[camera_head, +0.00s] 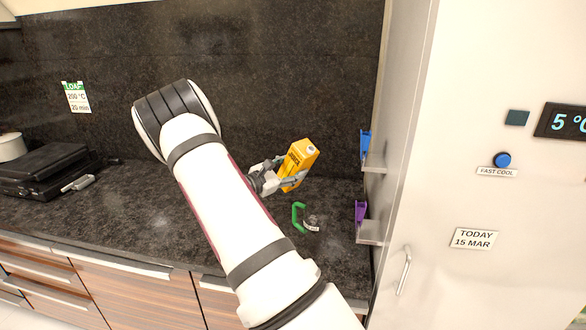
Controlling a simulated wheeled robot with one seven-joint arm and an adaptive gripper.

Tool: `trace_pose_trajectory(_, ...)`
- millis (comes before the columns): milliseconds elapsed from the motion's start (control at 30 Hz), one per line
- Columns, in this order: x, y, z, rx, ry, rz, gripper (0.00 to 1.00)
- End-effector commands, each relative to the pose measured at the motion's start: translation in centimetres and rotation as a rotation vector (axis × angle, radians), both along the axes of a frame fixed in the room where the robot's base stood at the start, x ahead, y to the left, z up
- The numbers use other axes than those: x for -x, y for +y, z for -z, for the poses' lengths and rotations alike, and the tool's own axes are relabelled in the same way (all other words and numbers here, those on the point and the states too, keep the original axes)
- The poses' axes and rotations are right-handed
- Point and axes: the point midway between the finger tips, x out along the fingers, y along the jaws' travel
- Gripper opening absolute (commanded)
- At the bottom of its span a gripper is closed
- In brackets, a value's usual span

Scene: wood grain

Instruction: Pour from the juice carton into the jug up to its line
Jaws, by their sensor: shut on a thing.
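The orange juice carton (299,158) is held in my gripper (290,181), which is shut on its lower part. The carton leans slightly to the right, with its pale cap at the top, above the dark counter. Below it and a little to the right, the jug (313,221) stands on the counter. The jug looks clear, with a green handle (297,216) on its left and a small white label. Its fill line and any liquid in it are too small to tell. No stream of juice is visible.
A tall fridge (440,190) closes off the right side. Small shelves on its side hold a blue item (365,144) and a purple item (361,213). A black grill (45,170) and a pale pot (11,146) stand at the left. The counter (140,210) between is clear.

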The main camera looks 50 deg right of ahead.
Motion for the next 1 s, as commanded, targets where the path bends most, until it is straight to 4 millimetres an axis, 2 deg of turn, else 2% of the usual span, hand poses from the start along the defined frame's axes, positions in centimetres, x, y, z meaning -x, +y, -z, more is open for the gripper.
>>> trace_pose_trajectory(267,-0.1,-0.1,-0.2,0.006,-0.010,0.001,0.00)
trace_pose_trajectory(500,-0.7,-0.2,0.1,0.023,-0.114,0.002,0.00)
trace_pose_trajectory(1000,-1.0,-0.2,0.2,0.030,-0.157,0.000,0.00)
